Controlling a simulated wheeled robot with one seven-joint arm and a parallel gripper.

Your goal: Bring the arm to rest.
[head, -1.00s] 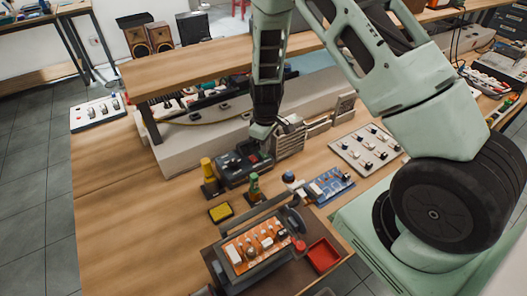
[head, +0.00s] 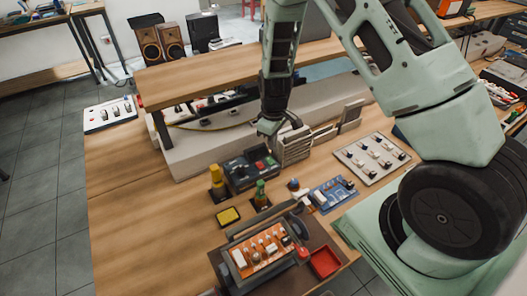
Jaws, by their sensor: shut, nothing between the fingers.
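My arm reaches in from the upper right of the head view and bends down over the workbench (head: 125,200). My gripper (head: 269,128) points down and is shut with nothing in it. It is above and just behind a black box with red and green buttons (head: 250,170). It appears close to a ribbed grey metal block (head: 293,145); whether the two touch cannot be told. The fingertips are small and dark here.
A raised wooden shelf (head: 200,78) runs behind the gripper. In front are a yellow-topped post (head: 216,177), a green-topped post (head: 260,192), an orange circuit board (head: 262,250), a red tray (head: 325,262) and a panel of switches (head: 372,157).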

